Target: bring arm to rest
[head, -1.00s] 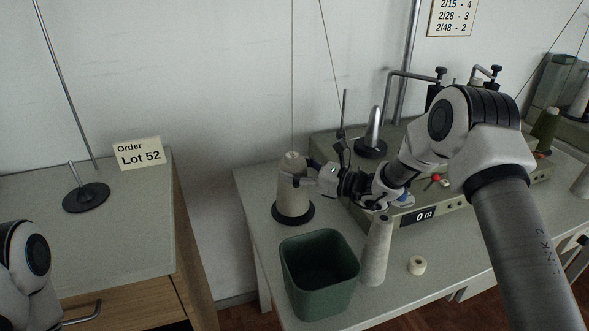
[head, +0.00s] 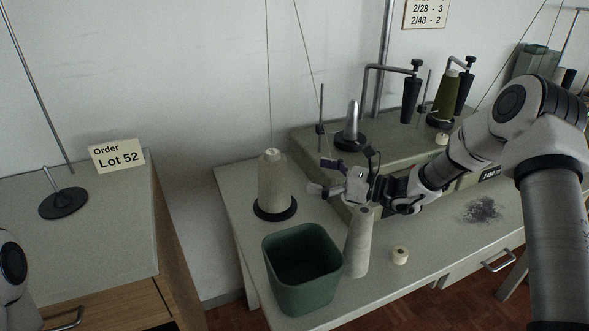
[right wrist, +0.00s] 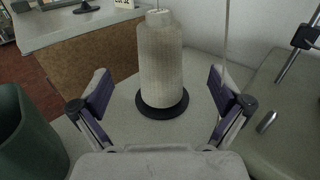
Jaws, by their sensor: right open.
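My right gripper (head: 321,176) is open and empty. It hangs over the table just right of a pale yarn cone (head: 273,182), apart from it. The cone stands upright on a round black base (head: 274,211). In the right wrist view the cone (right wrist: 160,60) stands beyond the two spread purple-padded fingers (right wrist: 158,88), with clear space between. My right arm reaches in from the right edge over the machine's front. Of my left arm only a white-and-black joint shows at the left edge; its gripper is out of view.
A green bin (head: 301,268) and a slim grey cone (head: 357,243) stand below my right gripper, with a small pale roll (head: 400,256) beside them. The winding machine (head: 300,145) with rods and a green cone (head: 446,95) lies behind. Grey lint (head: 482,209) lies on the table (head: 440,240).

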